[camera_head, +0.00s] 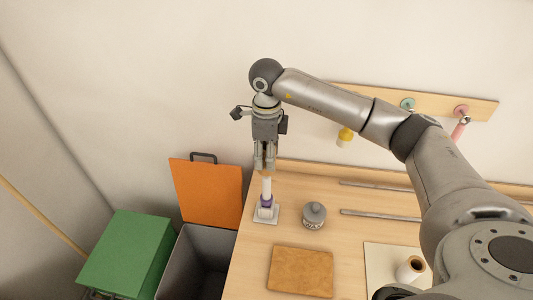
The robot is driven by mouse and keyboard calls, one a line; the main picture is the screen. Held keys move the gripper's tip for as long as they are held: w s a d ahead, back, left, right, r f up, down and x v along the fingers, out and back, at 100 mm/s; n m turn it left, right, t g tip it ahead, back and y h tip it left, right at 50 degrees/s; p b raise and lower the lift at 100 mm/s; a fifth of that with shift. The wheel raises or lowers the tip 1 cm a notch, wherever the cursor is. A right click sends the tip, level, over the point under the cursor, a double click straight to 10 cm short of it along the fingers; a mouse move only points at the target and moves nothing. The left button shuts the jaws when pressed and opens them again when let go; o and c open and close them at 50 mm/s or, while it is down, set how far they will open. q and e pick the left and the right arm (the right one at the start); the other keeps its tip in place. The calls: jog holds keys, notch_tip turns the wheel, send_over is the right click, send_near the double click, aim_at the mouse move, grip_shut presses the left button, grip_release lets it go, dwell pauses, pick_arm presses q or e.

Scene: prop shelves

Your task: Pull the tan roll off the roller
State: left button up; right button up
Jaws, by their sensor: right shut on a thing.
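The post has a purple part (266,201) low down and stands on a light grey square base (266,214). I cannot tell how far the roll sits around the post. My left gripper is not in view.
A grey lidded pot (314,215) stands right of the base, and a brown mat (301,271) lies in front. A pale roll with a dark centre (410,268) stands at the right. Left are a grey bin (190,262), an orange panel (206,191) and a green box (125,250).

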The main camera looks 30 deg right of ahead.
jog(key=shift+r, duration=0.1)
jog(key=shift+r+p, duration=0.9)
jog(key=shift+r, duration=1.05)
